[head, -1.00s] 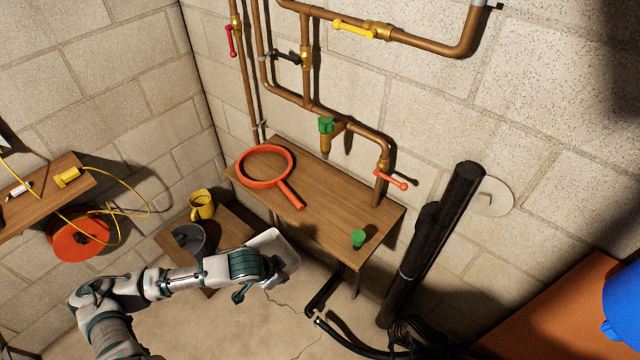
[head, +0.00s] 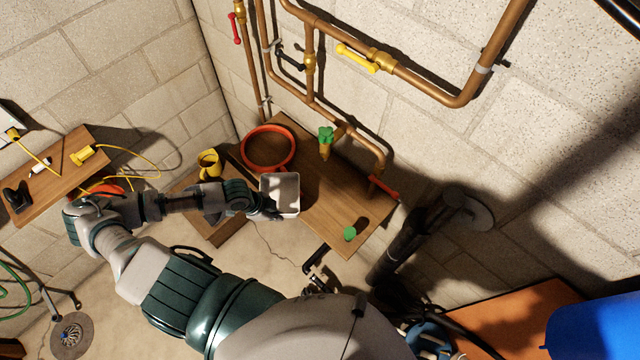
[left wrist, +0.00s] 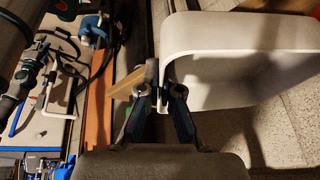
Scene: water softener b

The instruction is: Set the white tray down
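The white tray (head: 281,193) is a small, deep, round-cornered box. In the head view it overlaps the front left edge of the wooden bench (head: 325,200). My left gripper (head: 268,208) is at its left side. In the left wrist view my left gripper (left wrist: 160,88) is shut on the wall of the white tray (left wrist: 215,32), whose open side shows empty. The left wrist view shows concrete floor past the tray. I cannot tell whether the tray touches the bench. My right gripper is not in view.
A green knob (head: 349,233) is at the bench's front right. The bench's right half is mostly clear.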

